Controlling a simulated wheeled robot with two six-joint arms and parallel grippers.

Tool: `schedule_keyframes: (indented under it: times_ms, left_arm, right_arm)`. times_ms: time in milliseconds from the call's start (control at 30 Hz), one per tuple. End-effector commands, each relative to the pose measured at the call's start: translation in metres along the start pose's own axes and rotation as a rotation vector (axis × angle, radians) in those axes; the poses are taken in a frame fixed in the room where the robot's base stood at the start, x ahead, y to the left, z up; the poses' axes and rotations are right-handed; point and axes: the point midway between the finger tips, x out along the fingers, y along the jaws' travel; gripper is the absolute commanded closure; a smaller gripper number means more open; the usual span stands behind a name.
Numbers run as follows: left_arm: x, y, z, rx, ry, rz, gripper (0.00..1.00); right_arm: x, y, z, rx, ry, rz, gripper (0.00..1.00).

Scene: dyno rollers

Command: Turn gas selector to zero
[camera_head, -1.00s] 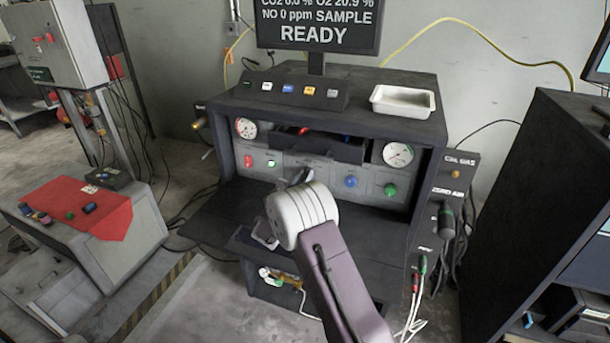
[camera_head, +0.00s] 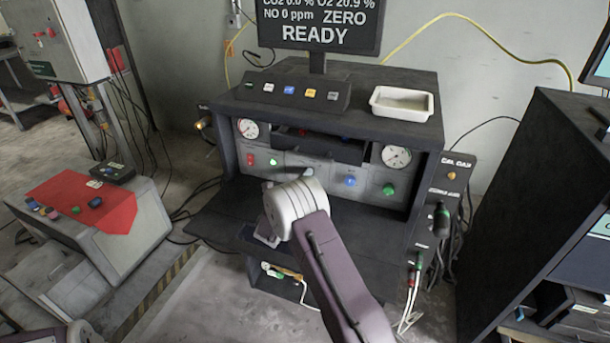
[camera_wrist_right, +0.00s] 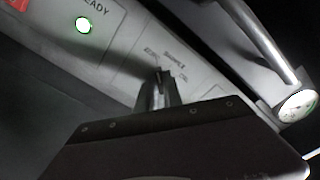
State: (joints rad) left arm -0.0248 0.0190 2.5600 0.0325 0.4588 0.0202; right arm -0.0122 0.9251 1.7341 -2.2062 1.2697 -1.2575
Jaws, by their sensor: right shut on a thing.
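The gas selector's labelled plate (camera_wrist_right: 168,57) is on the grey panel in the right wrist view, with small lettering that seems to include "SAMPLE". My right gripper (camera_wrist_right: 160,82) is shut on the selector knob, which is mostly hidden between its fingertips. In the head view my right wrist covers the selector and the fingers in front of the grey panel (camera_head: 371,185). The monitor (camera_head: 318,27) above the bench reads "ZERO" and "READY". My left gripper is not in view.
A white tray (camera_head: 402,103) and a button box (camera_head: 293,93) stand on top of the bench. Red, green and blue panel buttons flank the selector. A dark side panel (camera_head: 447,200) with cables is at the right. A shiny bar (camera_wrist_right: 262,45) juts near the gripper in the wrist view.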

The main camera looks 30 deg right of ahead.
Motion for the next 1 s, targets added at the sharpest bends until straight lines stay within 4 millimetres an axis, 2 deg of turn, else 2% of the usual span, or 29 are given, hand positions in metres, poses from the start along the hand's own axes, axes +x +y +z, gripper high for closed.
schedule_keyframes:
  times_ms: [467,500,567,867,1000]
  left_arm:
    - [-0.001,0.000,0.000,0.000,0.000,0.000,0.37]
    - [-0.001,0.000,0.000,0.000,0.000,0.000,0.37]
    - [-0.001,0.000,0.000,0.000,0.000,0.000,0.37]
    - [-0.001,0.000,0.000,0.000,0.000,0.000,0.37]
    - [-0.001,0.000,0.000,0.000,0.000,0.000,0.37]
  right_arm:
    - [0.000,0.001,0.000,-0.015,-0.001,0.001,1.00]
    - [0.000,0.001,0.000,-0.015,-0.001,0.001,0.84]
    - [0.000,0.001,0.000,-0.015,-0.001,0.001,0.67]
    - [-0.001,0.000,0.000,-0.014,-0.001,0.001,0.67]
    - [-0.019,0.001,0.001,-0.015,-0.002,0.004,0.67]
